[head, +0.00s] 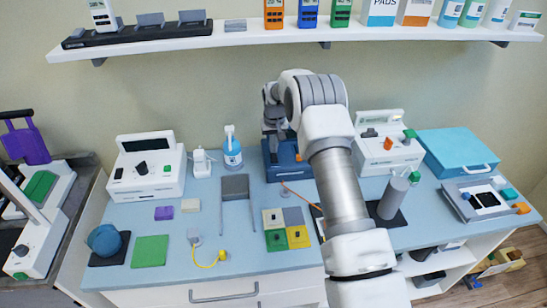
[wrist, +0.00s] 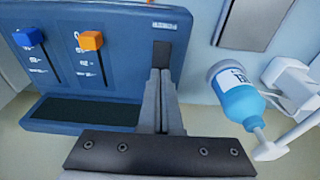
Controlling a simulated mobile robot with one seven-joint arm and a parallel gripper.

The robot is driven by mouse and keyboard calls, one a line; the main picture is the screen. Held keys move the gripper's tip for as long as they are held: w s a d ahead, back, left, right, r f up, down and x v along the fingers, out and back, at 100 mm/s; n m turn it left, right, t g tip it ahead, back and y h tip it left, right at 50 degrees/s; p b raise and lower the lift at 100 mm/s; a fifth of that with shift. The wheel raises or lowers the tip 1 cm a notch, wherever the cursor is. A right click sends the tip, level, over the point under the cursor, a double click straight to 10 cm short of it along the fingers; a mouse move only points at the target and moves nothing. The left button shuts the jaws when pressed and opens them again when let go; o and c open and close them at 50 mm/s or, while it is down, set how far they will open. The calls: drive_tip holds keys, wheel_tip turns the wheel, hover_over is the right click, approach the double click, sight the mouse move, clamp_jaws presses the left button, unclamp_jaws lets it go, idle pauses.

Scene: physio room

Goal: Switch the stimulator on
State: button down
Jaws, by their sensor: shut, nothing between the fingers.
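The blue unit with sliders (head: 284,172), which looks like the stimulator, stands at the back middle of the table, partly hidden by my arm. In the wrist view its panel (wrist: 110,60) carries a blue slider knob (wrist: 29,36), an orange slider knob (wrist: 90,40) and a dark switch-like patch (wrist: 165,48) near one edge. My gripper (wrist: 160,74) is shut and empty. Its fingertips are at or just above the panel, close to the dark patch; I cannot tell whether they touch. In the head view my gripper (head: 274,132) is over the unit's left part.
White devices stand at left (head: 146,175) and right (head: 386,150). A shelf (head: 300,36) runs above. Small pads and cables lie in front.

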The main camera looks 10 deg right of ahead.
drive_tip(key=shift+f+b, duration=0.35)
drive_tip(key=shift+f, duration=0.2)
drive_tip(key=shift+r, duration=0.1)
drive_tip(key=shift+r+p, duration=1.3)
drive_tip(key=shift+r, duration=2.15)
wheel_tip(320, 180, up, 8)
hover_over(275, 160)
drive_tip(key=s+r+t, duration=0.2)
drive_tip(key=s+r, duration=1.4)
drive_tip(key=r, duration=0.1)
drive_tip(key=s+t+b, duration=0.1)
drive_tip(key=s, duration=2.5)
drive_tip(key=shift+f+t, duration=0.2)
drive_tip(key=shift+t, duration=0.2)
